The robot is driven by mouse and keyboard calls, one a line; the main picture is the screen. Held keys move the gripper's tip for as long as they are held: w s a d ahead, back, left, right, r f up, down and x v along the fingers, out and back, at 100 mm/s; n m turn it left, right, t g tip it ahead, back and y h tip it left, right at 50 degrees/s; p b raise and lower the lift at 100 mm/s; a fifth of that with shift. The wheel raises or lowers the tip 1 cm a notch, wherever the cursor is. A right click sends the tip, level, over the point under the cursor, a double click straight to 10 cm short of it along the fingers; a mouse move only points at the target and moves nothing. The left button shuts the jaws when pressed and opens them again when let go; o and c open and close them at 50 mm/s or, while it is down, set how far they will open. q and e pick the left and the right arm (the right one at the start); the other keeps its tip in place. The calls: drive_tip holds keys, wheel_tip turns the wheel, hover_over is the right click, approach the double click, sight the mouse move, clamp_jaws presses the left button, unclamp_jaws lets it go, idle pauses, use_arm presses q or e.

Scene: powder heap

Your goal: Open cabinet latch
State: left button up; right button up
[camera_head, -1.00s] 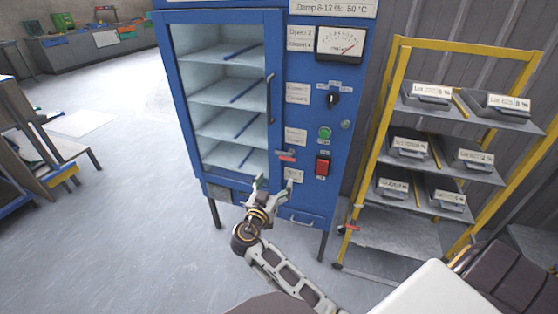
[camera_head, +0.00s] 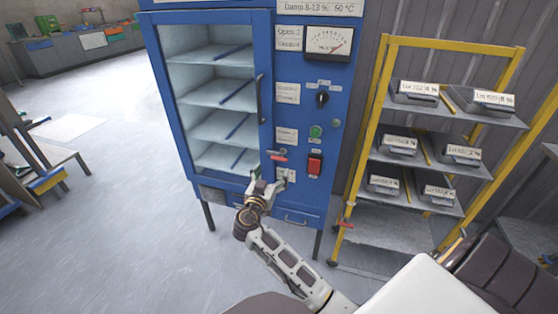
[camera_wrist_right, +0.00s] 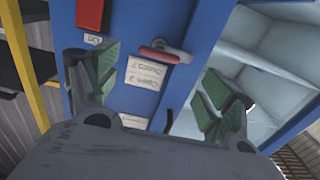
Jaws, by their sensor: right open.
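The blue cabinet (camera_head: 340,120) has a glass-fronted door (camera_head: 262,60) at its left. The latch (camera_head: 278,156), a small metal lever with a red grip, sits at the door's right edge, low down. It also shows in the right wrist view (camera_wrist_right: 160,54), lying roughly level. My right gripper (camera_head: 270,174) is open and empty just below the latch in the head view. In the wrist view its green-padded fingers (camera_wrist_right: 152,88) stand apart on either side of the latch's line, with the latch beyond the tips. No contact shows. The door looks closed. My left gripper is out of view.
A red switch (camera_head: 315,164), a green button (camera_head: 316,131) and a dark knob (camera_head: 322,98) sit right of the latch. A vertical door handle (camera_head: 260,98) is above it. A yellow rack (camera_head: 378,90) with labelled trays stands to the right. Floor at left is open.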

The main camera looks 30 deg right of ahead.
sight(278, 160)
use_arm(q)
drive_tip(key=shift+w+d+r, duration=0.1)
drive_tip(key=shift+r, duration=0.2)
use_arm(e)
drive_tip(key=shift+x, duration=4.45)
drive_tip(key=c, duration=1)
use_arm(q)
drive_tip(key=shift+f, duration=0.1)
use_arm(e)
drive_tip(key=shift+c, duration=0.2)
